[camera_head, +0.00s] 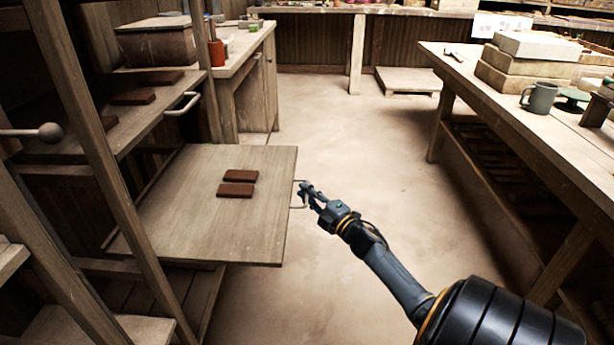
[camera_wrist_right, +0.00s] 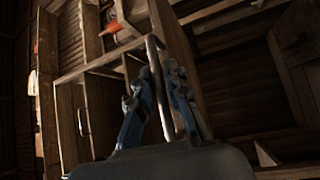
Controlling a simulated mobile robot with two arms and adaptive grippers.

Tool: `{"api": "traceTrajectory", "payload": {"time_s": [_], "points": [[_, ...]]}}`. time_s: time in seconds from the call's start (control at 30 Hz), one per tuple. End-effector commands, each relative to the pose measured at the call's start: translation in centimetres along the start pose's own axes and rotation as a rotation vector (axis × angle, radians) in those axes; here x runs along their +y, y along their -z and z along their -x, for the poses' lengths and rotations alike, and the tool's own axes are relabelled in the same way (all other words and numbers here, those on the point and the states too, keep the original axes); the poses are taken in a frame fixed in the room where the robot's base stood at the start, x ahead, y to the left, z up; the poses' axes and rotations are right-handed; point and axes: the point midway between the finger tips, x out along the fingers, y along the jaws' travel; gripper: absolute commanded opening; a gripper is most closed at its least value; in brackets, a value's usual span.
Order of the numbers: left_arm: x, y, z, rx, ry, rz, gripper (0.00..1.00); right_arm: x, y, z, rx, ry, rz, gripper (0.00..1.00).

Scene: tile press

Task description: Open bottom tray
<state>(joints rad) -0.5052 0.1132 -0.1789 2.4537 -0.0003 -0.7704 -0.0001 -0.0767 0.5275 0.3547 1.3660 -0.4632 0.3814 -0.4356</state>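The bottom tray (camera_head: 220,225) is a wide wooden board that stands far out from the rack on the left, over the floor. Two dark brown tiles (camera_head: 237,183) lie flat on it. Its metal handle (camera_head: 300,206) is at the outer front edge, partly hidden by my right gripper (camera_head: 306,190). In the right wrist view the handle (camera_wrist_right: 157,85) is a bar running between the two blue fingers of that gripper (camera_wrist_right: 160,80). The fingers converge at the tips and look closed around the bar. My left gripper is not in view.
An upper shelf with a handle (camera_head: 183,104) and more tiles (camera_head: 133,97) is above the tray. A wooden rack post (camera_head: 105,150) stands at the left. A workbench (camera_head: 520,105) with a grey mug (camera_head: 541,97) is on the right. The floor (camera_head: 350,130) between is clear.

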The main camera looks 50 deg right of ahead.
Motion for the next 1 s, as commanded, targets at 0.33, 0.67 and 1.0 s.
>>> {"api": "traceTrajectory", "payload": {"time_s": [0.33,0.67,1.0], "points": [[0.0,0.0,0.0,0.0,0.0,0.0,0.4,0.0,0.1,0.0,0.002,-0.001,0.0,0.33],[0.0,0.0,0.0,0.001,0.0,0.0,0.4,-0.2,0.1,4.6,0.0,0.003,0.0,0.33],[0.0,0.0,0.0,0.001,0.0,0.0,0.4,-0.1,0.0,10.9,-0.001,0.001,-0.001,0.33]]}}
